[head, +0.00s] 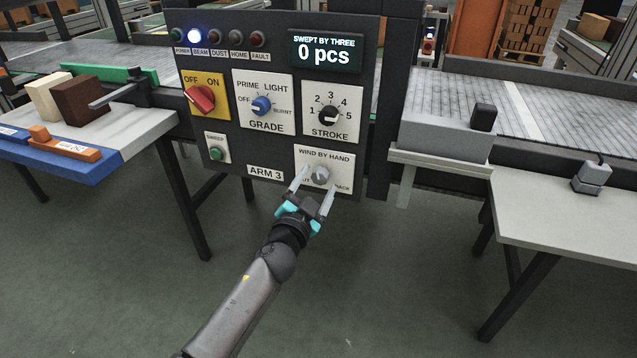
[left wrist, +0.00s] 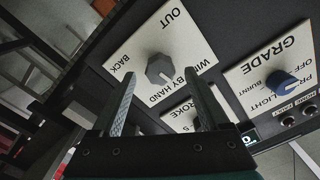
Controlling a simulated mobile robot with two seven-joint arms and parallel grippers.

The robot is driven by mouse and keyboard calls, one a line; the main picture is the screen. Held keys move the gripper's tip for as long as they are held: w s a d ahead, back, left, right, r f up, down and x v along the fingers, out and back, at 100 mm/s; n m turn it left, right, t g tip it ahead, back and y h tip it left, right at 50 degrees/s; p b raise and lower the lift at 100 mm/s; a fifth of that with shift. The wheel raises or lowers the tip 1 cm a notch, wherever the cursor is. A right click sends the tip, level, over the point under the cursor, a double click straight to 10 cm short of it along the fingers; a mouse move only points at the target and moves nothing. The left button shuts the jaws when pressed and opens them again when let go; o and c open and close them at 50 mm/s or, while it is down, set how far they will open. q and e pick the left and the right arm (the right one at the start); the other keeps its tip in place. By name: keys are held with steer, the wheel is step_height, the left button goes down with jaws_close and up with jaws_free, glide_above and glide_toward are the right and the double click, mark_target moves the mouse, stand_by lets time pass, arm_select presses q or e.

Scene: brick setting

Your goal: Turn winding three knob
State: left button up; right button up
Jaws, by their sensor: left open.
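The grey winding knob (head: 320,174) sits on a white plate labelled "WIND BY HAND" at the lower right of the dark control panel (head: 275,90). In the left wrist view the knob (left wrist: 160,69) is many-sided and stands on its plate (left wrist: 190,45), with "OUT" and "BACK" printed around it. My left gripper (head: 315,190) is open, just below and in front of the knob in the head view. In the left wrist view the knob lies beyond the two fingers (left wrist: 165,95), with nothing between them. My right gripper is not in view.
The panel also carries a red switch (head: 201,99), a blue grade knob (head: 261,106), a black stroke knob (head: 328,115) and a green sweep button (head: 217,154). The display (head: 325,52) reads "0 pcs". Tables stand left (head: 125,130) and right (head: 560,215).

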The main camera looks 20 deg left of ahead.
arm_select(q)
steer(key=shift+w, duration=0.75)
jaws_close()
